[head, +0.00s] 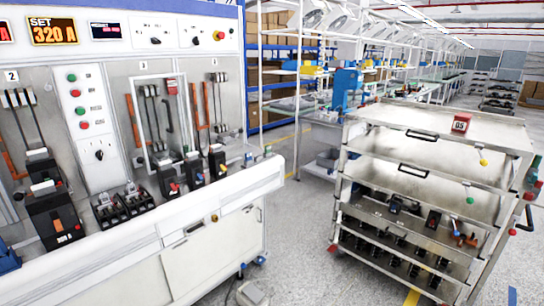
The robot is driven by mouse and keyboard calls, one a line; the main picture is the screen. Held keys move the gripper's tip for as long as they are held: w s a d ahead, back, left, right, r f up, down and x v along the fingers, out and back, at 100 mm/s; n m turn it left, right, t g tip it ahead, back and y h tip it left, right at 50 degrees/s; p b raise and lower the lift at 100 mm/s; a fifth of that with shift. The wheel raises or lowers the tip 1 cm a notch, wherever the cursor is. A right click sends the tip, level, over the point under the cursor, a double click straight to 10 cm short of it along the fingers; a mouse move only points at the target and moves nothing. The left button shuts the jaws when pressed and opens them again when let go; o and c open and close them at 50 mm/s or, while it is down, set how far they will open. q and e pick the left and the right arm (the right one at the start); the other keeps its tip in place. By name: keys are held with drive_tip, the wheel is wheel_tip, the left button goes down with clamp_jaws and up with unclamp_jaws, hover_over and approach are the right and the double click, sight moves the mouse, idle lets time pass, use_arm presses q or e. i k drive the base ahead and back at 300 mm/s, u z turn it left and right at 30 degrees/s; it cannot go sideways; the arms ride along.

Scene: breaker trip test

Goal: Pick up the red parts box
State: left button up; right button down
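A small red box-shaped item (461,123) with a white label stands on the top of the metal cart (400,118), near its right side. The label seems to read 05. I cannot tell for sure whether it is the red parts box; no other clear red box shows. Neither of my grippers is in view.
The test bench (150,240) with breakers (52,215) and a panel fills the left. The cart's lower shelves hold several dark parts. Grey floor (300,240) lies open between bench and cart. A blue bin (8,262) shows at the lower left edge.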

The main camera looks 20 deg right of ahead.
sight(461, 121)
drive_tip(key=z, duration=1.15)
drive_tip(key=i, duration=1)
drive_tip(key=z, duration=1.25)
drive_tip(key=i, duration=1.7)
drive_tip(key=z, duration=0.25)
